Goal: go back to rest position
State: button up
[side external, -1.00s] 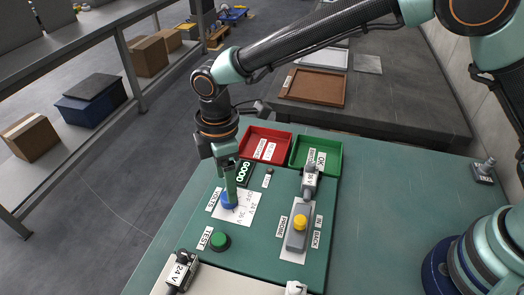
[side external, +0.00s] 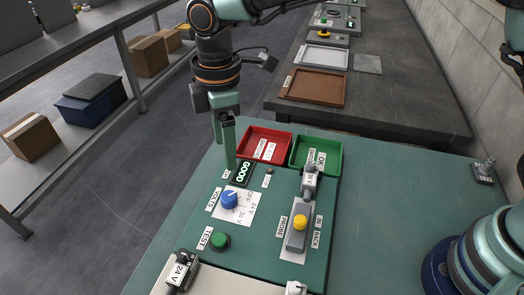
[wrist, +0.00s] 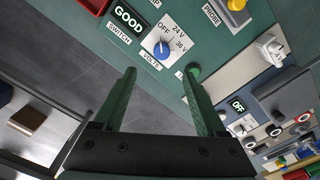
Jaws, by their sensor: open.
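My gripper (side external: 231,160) is open and empty, raised above the far left edge of the green panel (side external: 262,225). In the wrist view its two fingers (wrist: 161,74) stand well apart with nothing between them. The blue volts knob (side external: 229,200) is clear of the fingers on its white dial card; it also shows in the wrist view (wrist: 161,51). I cannot tell its exact setting. The display (side external: 242,173) reads GOOD.
A red bin (side external: 266,134) and a green bin (side external: 330,144) stand behind. Brown and white trays lie on the dark bench (side external: 400,110).

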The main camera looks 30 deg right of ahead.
jog(key=s+d+r+m+t, duration=0.1)
jog(key=d+r+m, duration=0.3)
jog(key=d, duration=0.5)
jog(key=d+r+m+t, duration=0.1)
jog(key=d+r+m, duration=0.35)
jog(key=d, duration=0.45)
jog(key=s+d+m+t, duration=0.3)
jog(key=s+d+m, duration=0.5)
jog(key=d, duration=0.5)
jog(key=shift+s+f, duration=0.45)
jog(key=shift+s, duration=0.05)
